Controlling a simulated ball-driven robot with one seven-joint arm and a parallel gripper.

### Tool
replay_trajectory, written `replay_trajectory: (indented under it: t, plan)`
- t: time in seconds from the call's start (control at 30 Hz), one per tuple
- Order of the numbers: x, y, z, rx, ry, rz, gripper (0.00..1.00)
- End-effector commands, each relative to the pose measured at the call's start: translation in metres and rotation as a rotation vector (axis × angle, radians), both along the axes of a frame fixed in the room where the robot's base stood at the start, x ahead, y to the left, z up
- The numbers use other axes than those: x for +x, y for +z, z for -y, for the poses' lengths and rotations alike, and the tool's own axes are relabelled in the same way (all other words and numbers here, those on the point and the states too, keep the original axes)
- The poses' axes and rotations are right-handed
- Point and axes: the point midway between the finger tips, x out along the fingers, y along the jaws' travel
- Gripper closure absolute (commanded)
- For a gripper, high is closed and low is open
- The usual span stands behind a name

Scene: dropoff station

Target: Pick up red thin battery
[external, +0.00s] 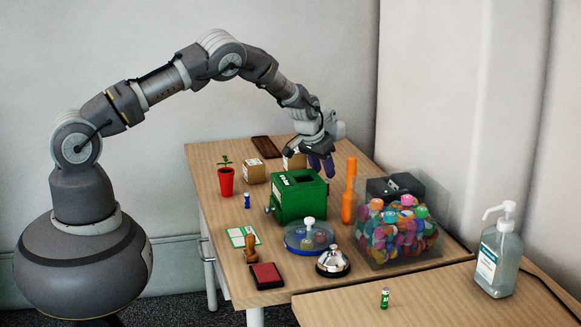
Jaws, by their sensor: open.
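I cannot make out a red thin battery in the external view. A small blue battery (247,200) stands upright on the wooden table near the red plant pot, and a small green battery (384,298) stands upright on the front table section. My gripper (320,166) is open and points down above the back of the table, behind and right of the green box (298,198). I see nothing held between its purple fingers. The arm's hand and the green box hide part of the table there.
The front right section is mostly clear.

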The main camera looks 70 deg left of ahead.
Motion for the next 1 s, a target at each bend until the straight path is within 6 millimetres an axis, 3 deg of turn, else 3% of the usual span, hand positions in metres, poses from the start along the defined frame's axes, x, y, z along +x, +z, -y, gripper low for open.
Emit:
replay_trajectory:
  t: [0.03, 0.2, 0.53, 0.73, 1.0]
  plan:
    - [0.002, -0.013, -0.001, 0.0, 0.0, -0.001, 0.56]
    - [0.01, -0.038, -0.006, 0.0, 0.0, 0.0, 0.56]
    - [0.014, -0.042, -0.007, 0.0, 0.0, 0.001, 0.56]
    - [0.014, -0.042, -0.007, 0.0, 0.0, 0.001, 1.0]
    - [0.014, -0.042, -0.007, 0.0, 0.0, 0.001, 1.0]
